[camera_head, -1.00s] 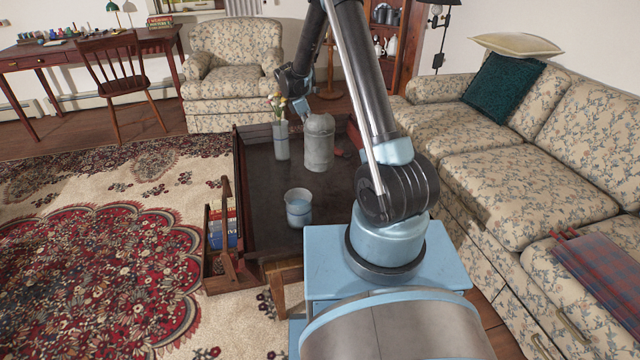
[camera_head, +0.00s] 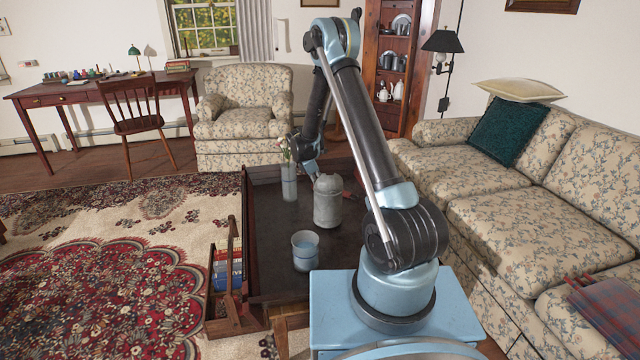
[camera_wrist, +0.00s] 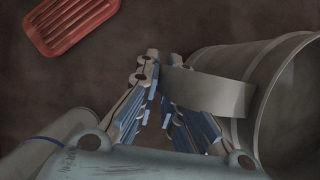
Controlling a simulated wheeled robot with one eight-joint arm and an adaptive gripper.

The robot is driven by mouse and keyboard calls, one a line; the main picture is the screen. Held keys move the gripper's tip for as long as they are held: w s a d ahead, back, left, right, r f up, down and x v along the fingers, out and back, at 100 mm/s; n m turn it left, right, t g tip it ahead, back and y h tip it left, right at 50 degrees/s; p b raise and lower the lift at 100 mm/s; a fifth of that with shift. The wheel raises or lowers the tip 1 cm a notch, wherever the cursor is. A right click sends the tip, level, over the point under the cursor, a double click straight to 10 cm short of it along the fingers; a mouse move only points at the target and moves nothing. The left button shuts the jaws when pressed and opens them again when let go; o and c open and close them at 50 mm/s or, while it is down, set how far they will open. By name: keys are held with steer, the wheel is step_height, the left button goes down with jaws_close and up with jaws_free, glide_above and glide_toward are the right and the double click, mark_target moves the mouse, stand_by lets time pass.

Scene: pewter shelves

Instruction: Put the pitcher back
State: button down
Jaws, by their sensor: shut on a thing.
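The pitcher (camera_head: 327,202) is a grey, dull-metal vessel standing upright on the dark coffee table (camera_head: 268,222). In the wrist view the pitcher (camera_wrist: 285,100) is a wide ribbed grey cylinder at the right, with its flat band handle reaching left. My gripper (camera_wrist: 162,85) is shut on this handle, the fingers meeting around its left end. In the head view my arm reaches over the table and its end is behind the pitcher, so the fingers are hidden there. I see no clear gap under the pitcher.
A flower vase (camera_head: 289,184) stands left of the pitcher, and a cup (camera_head: 305,252) nearer me. A red ribbed object (camera_wrist: 70,22) lies on the table. A wooden shelf cabinet (camera_head: 394,118) stands at the back. The sofa (camera_head: 520,210) flanks the right; open rug lies left.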

steer(key=shift+f, duration=0.85)
steer(key=c, duration=1.7)
jaws_free()
steer(key=shift+f, duration=0.1)
